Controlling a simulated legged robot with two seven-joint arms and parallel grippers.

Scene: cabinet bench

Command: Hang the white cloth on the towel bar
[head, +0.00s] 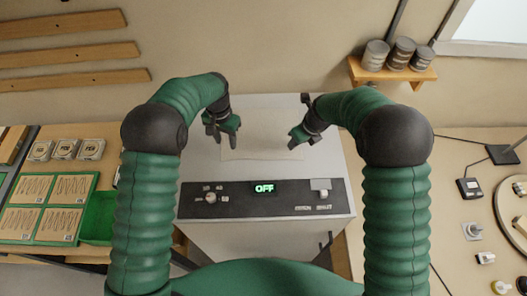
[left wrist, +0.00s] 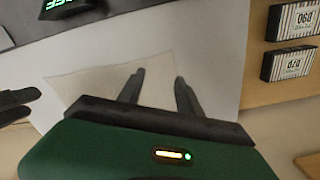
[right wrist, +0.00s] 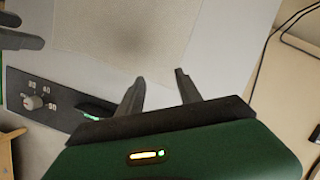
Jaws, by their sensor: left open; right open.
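The white cloth (head: 262,143) lies flat and spread out on the pale top of the appliance (head: 328,150). It also shows in the left wrist view (left wrist: 90,88) and, as a darker beige sheet, in the right wrist view (right wrist: 120,35). My left gripper (head: 220,128) is open and empty over the cloth's left edge; its fingers (left wrist: 158,82) show apart. My right gripper (head: 297,134) is open and empty near the cloth's right edge; its fingers (right wrist: 160,82) are also apart. I cannot make out the towel bar in any view.
The appliance's dark front panel (head: 232,205) has knobs and a lit OFF display (head: 264,188). Tins (head: 400,53) stand on a wall shelf (head: 392,74) at right. Small boxes (head: 66,149) and a green tray (head: 97,229) are at left. Small parts lie on the right bench.

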